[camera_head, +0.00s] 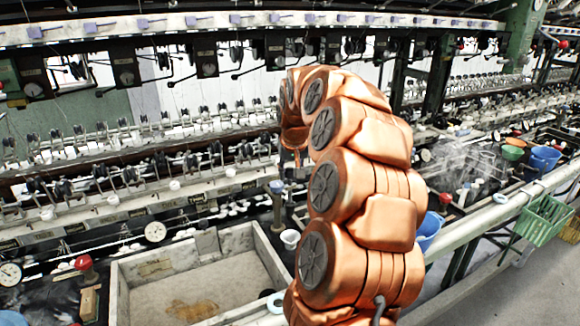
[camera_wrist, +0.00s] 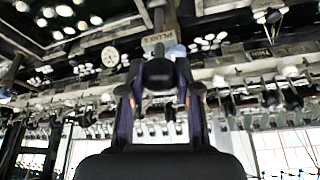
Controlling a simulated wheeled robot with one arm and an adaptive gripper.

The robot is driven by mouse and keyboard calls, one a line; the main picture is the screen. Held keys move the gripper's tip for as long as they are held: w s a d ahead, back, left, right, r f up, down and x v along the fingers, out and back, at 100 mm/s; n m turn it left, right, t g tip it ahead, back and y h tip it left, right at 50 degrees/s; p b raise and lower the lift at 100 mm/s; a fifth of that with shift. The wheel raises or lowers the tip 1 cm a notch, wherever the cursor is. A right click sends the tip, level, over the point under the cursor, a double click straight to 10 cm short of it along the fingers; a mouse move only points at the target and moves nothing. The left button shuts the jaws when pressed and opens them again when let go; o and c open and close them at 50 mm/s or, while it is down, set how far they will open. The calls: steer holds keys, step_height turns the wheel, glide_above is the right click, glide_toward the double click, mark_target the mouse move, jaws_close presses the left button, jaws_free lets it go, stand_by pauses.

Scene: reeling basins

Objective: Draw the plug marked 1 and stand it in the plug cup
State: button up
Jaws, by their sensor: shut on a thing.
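In the wrist view my gripper (camera_wrist: 159,70) is shut on the dark rounded head of a plug (camera_wrist: 158,76). A pale blue tag beside it (camera_wrist: 158,40) seems to read PLUG 1. A blue-grey head on a dark upright stem, apparently this plug (camera_head: 277,188), shows just left of my arm, above the far right corner of the basin. I cannot tell whether its lower end is free. A small white cup (camera_head: 290,238) stands at the basin's right edge; I cannot tell whether it is the plug cup.
The stone basin (camera_head: 250,235) holds shallow cloudy water with a brown patch. Reeling machinery runs behind. Blue buckets (camera_head: 430,228) and a long pale rail (camera_head: 500,214) are at right.

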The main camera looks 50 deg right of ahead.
mark_target(291, 196)
step_height(291, 196, down, 3)
steer(key=shift+f, duration=0.2)
step_height(291, 196, down, 2)
steer(key=shift+f+b, duration=0.1)
steer(key=shift+b, duration=0.75)
steer(key=shift+f+b, duration=0.9)
steer(key=shift+f, duration=0.3)
steer(key=shift+s+b, duration=0.15)
steer(key=shift+b, duration=0.6)
steer(key=shift+f+b, duration=1.75)
steer(key=shift+f, duration=0.55)
stand_by(1.2)
steer(key=o, duration=1)
steer(key=shift+a, duration=0.1)
steer(key=shift+o, duration=0.2)
steer(key=shift+r, duration=0.1)
steer(key=v, duration=1.1)
steer(key=shift+r, duration=0.4)
